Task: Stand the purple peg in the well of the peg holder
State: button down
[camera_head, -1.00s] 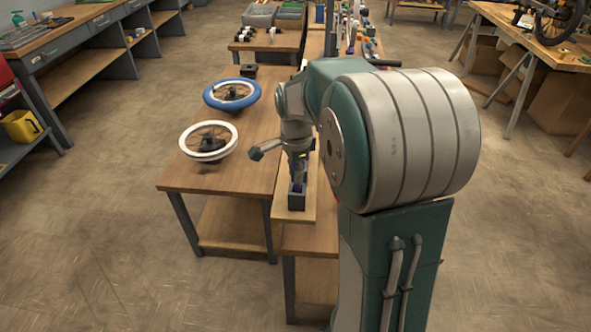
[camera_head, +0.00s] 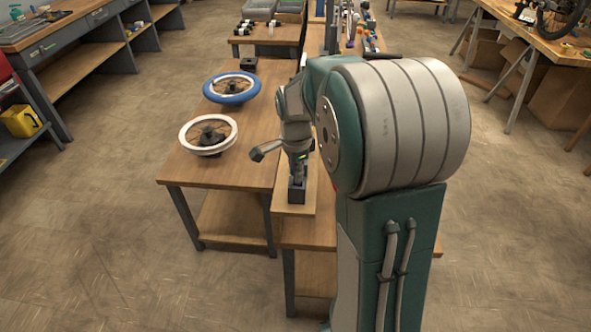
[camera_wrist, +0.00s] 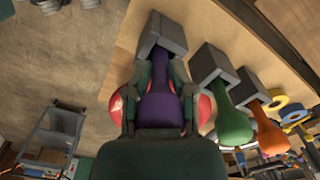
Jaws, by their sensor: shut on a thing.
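My gripper (camera_wrist: 160,105) is shut on the purple peg (camera_wrist: 158,88) in the wrist view, a finger on each side of it. The peg's far end meets a grey block, the peg holder (camera_wrist: 167,33); I cannot tell how deep it sits in the well. In the head view my gripper (camera_head: 298,166) points down at the holder (camera_head: 296,194), which stands near the front end of a wooden board. The peg is hardly visible there, hidden by my gripper.
In the wrist view, a green peg (camera_wrist: 233,124) and an orange peg (camera_wrist: 270,132) stand in grey blocks alongside, close to my gripper. A white-rimmed wheel (camera_head: 208,134) and a blue-rimmed wheel (camera_head: 231,87) lie on the table (camera_head: 185,172) to the left.

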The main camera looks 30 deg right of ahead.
jog(key=shift+f, duration=0.45)
jog(key=shift+c, duration=1.8)
grip_release()
notch_tip(320, 180, up, 12)
jog(key=shift+f, duration=0.1)
